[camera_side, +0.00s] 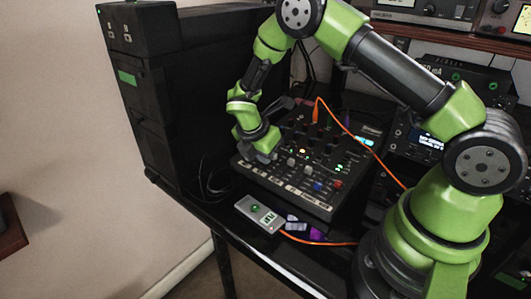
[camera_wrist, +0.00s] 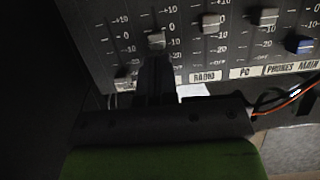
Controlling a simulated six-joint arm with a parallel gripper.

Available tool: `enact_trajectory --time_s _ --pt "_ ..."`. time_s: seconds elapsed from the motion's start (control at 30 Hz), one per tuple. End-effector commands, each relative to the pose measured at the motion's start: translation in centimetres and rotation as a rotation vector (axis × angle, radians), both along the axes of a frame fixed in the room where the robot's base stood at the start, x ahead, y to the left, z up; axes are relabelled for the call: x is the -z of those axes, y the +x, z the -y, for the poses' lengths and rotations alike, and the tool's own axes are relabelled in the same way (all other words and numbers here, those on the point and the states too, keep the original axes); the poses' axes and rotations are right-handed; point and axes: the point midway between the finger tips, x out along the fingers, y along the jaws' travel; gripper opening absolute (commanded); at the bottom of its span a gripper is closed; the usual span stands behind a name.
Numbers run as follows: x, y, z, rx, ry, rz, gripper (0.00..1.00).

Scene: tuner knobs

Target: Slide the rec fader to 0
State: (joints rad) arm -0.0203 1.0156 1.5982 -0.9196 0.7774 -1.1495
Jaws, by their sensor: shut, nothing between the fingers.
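The mixer (camera_side: 300,165) lies on the desk, with a row of faders along its front edge. In the wrist view, my gripper (camera_wrist: 157,60) is shut, with its tips just below a grey fader cap (camera_wrist: 156,40). I cannot tell if they touch it. This cap stands between the 0 and -10 marks, nearer -10. The label under its slot is hidden by my gripper, and no rec label is readable. A darker cap (camera_wrist: 124,75) sits low at the left. In the side view, my gripper (camera_side: 266,156) is at the left end of the fader row.
Close to the right are the RADIO cap (camera_wrist: 210,22), the PC cap (camera_wrist: 265,17) and a blue cap (camera_wrist: 299,43). An orange cable (camera_side: 362,140) arches over the mixer. A grey box (camera_side: 260,213) lies in front of it. A black cabinet (camera_side: 165,100) stands at the left.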

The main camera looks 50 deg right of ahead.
Motion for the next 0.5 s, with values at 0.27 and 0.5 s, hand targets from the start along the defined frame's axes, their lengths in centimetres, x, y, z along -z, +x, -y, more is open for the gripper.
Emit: enact_trajectory --time_s 0.27,0.5 --pt "0.0 0.0 0.1 -0.001 0.000 0.000 0.00" --pt "-0.2 0.0 1.6 0.002 -0.002 0.000 0.00"
